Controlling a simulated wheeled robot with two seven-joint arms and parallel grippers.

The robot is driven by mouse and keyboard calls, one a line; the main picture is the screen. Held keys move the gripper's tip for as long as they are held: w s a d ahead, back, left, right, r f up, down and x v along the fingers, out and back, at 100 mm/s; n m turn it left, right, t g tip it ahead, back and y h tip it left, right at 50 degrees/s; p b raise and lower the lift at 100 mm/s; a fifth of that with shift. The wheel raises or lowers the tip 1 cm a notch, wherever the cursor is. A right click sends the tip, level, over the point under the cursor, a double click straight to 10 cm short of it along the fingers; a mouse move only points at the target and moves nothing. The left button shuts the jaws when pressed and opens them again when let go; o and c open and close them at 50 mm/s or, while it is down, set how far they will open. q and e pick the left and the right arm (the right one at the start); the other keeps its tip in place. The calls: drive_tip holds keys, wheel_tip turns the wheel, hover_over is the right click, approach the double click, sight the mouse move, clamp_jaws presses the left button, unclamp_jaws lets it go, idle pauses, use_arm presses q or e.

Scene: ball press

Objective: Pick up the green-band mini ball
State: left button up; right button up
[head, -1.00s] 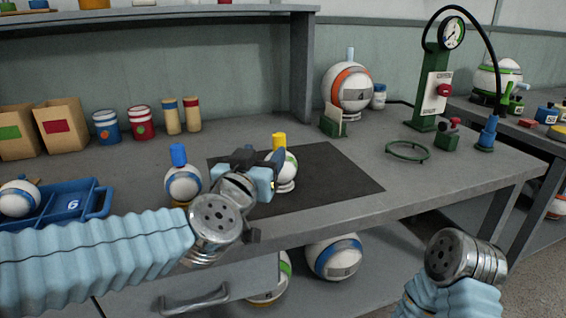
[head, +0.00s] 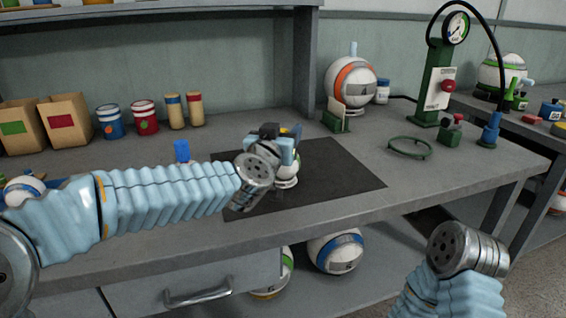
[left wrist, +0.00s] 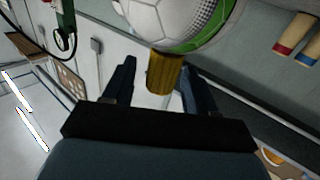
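The green-band mini ball stands on the black mat (head: 335,180); its white lower part (head: 287,180) shows in the head view, the rest mostly hidden by my left gripper (head: 278,150). In the left wrist view the ball (left wrist: 165,22) is large, with a white panelled shell, a green band and a yellow stem (left wrist: 164,72). My left gripper (left wrist: 158,70) is open there, one dark finger on each side of the yellow stem, with gaps visible. My right wrist shows at the lower right of the head view, but its fingers do not.
A blue-stemmed ball (head: 181,150) is mostly hidden behind my left arm. Farther back stand the orange-band ball (head: 350,82), a green ring stand (head: 410,147) and the green gauge press (head: 436,85). The mat's right side is clear.

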use_arm(q)
clamp_jaws()
drive_tip(key=shift+r, duration=0.15)
